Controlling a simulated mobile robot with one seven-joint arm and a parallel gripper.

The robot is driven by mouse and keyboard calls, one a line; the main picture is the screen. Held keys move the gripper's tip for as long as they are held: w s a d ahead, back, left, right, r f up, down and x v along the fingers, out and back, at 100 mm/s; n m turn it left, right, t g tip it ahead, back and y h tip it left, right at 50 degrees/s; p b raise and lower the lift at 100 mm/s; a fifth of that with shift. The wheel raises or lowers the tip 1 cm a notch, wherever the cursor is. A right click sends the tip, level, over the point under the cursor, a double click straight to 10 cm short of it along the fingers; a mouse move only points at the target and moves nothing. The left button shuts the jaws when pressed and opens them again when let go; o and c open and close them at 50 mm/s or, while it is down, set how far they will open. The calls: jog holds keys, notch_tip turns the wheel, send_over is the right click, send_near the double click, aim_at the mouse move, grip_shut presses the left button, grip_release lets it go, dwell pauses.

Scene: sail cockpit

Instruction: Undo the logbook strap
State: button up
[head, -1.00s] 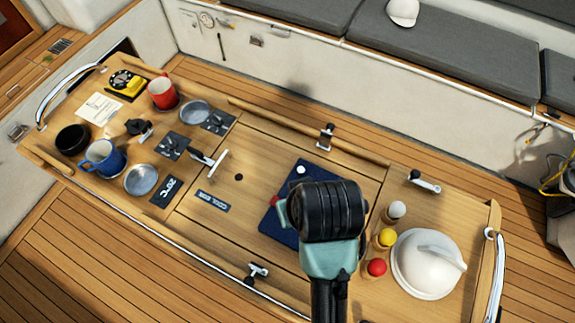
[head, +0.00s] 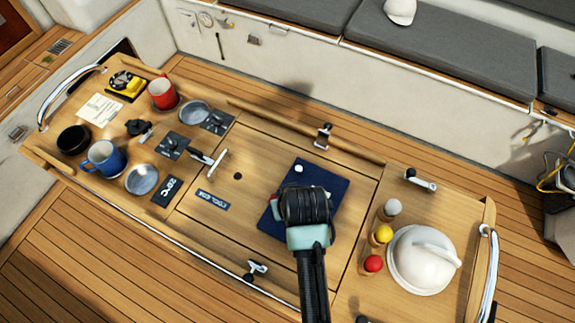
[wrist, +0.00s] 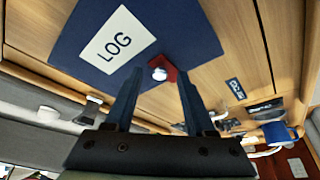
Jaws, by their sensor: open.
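The dark blue logbook (head: 331,186) lies on the wooden table, partly hidden under my gripper in the head view. In the wrist view the logbook (wrist: 78,42) shows a white LOG label. A red strap (wrist: 170,67) with a round white stud (wrist: 159,74) sits at its edge. My gripper (wrist: 160,76) is open, with the stud seen between its two fingertips; I cannot tell how far it is from the stud. In the head view my gripper (head: 304,205) is over the logbook and its fingertips are hidden. The strap looks closed, though its fastening is small.
Three pegs with white, yellow and red (head: 373,263) tops and a white dome (head: 423,260) stand right of the logbook. A T-handle (head: 217,162), a blue mug (head: 103,157) and dishes are to the left. Bare table lies between the T-handle and the logbook.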

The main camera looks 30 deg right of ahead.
grip_shut()
jog(key=shift+a+r, duration=0.1)
jog(key=shift+r, duration=0.05)
